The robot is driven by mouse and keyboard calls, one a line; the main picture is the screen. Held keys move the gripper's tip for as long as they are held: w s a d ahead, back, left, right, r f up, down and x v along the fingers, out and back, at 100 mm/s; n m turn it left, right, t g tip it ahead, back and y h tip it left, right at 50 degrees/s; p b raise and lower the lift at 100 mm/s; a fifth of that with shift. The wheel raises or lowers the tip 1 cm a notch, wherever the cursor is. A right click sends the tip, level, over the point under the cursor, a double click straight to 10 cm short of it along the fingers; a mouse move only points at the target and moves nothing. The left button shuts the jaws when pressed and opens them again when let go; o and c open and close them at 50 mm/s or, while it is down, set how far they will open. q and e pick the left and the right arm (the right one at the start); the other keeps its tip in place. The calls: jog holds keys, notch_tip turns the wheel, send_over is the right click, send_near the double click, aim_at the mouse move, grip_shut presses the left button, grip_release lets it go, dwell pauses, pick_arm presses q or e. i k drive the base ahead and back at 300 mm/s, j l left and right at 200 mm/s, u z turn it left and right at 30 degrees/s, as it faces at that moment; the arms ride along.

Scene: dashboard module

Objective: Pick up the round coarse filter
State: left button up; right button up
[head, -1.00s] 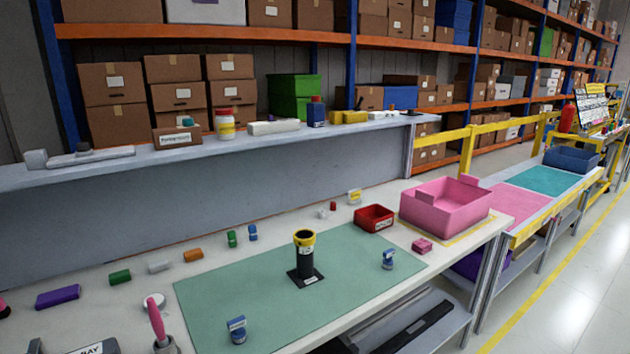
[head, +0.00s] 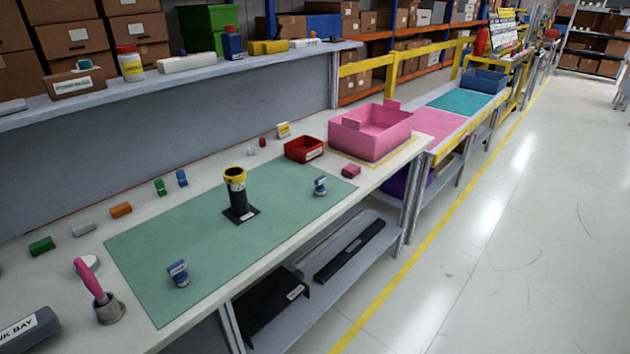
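I cannot tell for sure which thing is the round coarse filter. Two small blue-and-grey round pieces with label tags stand on the green mat (head: 150,245): one at the near left (head: 179,274), one at the right (head: 320,186). Between them a black cylinder with a yellow rim (head: 235,190) stands upright on a square black base. The labels are too small to read. Neither of my grippers is in view.
A red bin (head: 304,149) and a pink crate (head: 371,136) stand at the table's far right, with a small pink block (head: 351,171) in front. Several small coloured blocks line the back left. Under the table is a shelf (head: 330,275) with black parts. The floor at right is clear.

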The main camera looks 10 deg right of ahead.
aim_at(320, 189)
jog(key=i+l, duration=0.1)
jog(key=l, duration=0.25)
jog(key=i+l, duration=0.1)
jog(key=l, duration=0.25)
jog(key=i+l, duration=0.15)
jog(key=l, duration=0.2)
jog(key=i+l, duration=0.1)
jog(key=l, duration=0.3)
jog(key=i+l, duration=0.1)
jog(key=l, duration=0.25)
jog(key=u, duration=0.05)
